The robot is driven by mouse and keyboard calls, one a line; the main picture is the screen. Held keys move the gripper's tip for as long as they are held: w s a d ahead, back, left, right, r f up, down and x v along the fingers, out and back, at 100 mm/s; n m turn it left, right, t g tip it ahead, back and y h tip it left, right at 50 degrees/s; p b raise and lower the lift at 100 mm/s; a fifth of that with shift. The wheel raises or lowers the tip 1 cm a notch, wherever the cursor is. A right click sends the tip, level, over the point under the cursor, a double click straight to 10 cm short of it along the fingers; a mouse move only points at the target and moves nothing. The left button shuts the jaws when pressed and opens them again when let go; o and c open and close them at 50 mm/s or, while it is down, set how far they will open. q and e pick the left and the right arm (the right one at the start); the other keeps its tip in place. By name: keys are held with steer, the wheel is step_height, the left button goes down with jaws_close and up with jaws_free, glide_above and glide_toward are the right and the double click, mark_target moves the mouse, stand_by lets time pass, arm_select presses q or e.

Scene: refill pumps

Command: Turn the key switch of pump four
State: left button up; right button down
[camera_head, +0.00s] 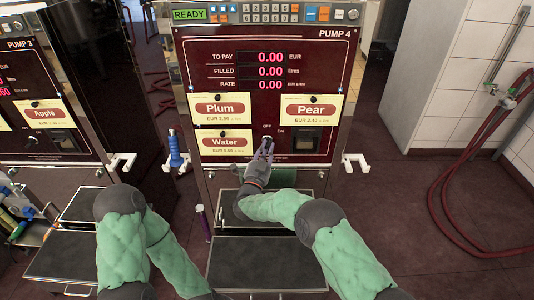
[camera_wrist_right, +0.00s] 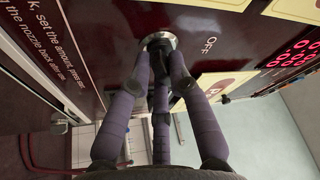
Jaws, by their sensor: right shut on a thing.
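Pump four (camera_head: 300,180) stands in front of me with its dark red panel, lit READY sign and displays at 0.00. Its key switch (camera_head: 267,138) is low on the panel, between OFF and ON labels. My right gripper (camera_head: 266,147) is shut on the key of this switch. In the right wrist view the round metal collar of the key switch (camera_wrist_right: 158,41) shows beyond the purple-grey fingers of the right gripper (camera_wrist_right: 160,80). The fingers mostly hide the key, so its exact angle is unclear. My left gripper is out of view.
Plum (camera_head: 221,108), Pear (camera_head: 312,108) and Water (camera_head: 223,142) cards surround the switch. A blue nozzle (camera_head: 176,150) hangs to the left, beside pump three (camera_head: 40,100). Trays jut out below the panel. A red hose (camera_head: 437,205) lies at the right.

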steer(key=shift+m+g+h+b, duration=0.4)
steer(key=shift+m+g, duration=0.1)
steer(key=shift+m, duration=0.9)
steer(key=c, duration=1.1)
jaws_free()
steer(key=shift+c, duration=0.2)
steer(key=v, duration=1.2)
